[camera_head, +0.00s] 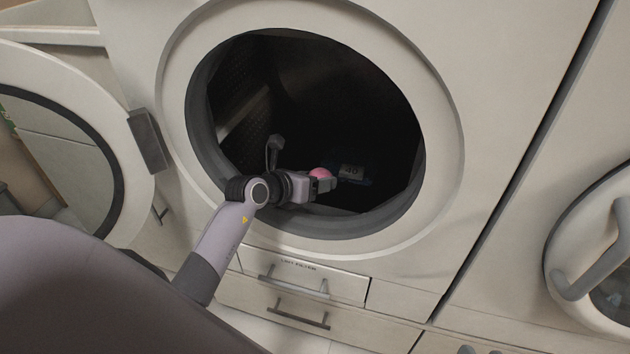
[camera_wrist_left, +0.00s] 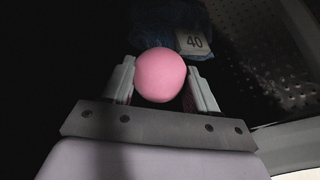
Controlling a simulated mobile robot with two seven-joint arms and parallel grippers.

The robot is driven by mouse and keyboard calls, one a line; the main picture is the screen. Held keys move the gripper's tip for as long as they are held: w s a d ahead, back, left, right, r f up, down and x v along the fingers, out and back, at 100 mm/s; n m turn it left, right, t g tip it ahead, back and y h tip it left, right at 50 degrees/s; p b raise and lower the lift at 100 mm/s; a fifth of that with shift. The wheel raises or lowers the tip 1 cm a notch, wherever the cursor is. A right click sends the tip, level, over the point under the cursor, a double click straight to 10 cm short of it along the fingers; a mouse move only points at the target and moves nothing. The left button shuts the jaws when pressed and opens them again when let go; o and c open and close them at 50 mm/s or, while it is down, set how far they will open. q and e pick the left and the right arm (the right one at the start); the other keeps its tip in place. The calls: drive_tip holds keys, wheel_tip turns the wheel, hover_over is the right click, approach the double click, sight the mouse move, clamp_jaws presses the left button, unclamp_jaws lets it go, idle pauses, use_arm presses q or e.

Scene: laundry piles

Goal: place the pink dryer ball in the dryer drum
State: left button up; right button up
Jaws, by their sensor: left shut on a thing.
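The pink dryer ball (camera_head: 320,173) is between the fingers of my left gripper (camera_head: 322,182), inside the opening of the dryer drum (camera_head: 240,85). In the left wrist view the pink ball (camera_wrist_left: 160,75) sits between both fingers of the left gripper (camera_wrist_left: 160,88), which is shut on it. The drum's perforated wall (camera_wrist_left: 265,50) shows at the right of that view. My left arm reaches in over the lower left of the drum rim. My right gripper is not in view.
A dark blue item with a white tag marked 40 (camera_head: 352,171) lies inside the drum beyond the gripper. The round dryer door (camera_head: 128,190) stands open at the left. Drawers with handles (camera_head: 293,282) are below the opening. Another machine's door (camera_head: 590,255) is at the right.

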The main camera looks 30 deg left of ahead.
use_arm(q)
drive_tip(key=o, duration=1.1)
drive_tip(key=shift+f, duration=0.15)
drive_tip(key=shift+c, duration=0.2)
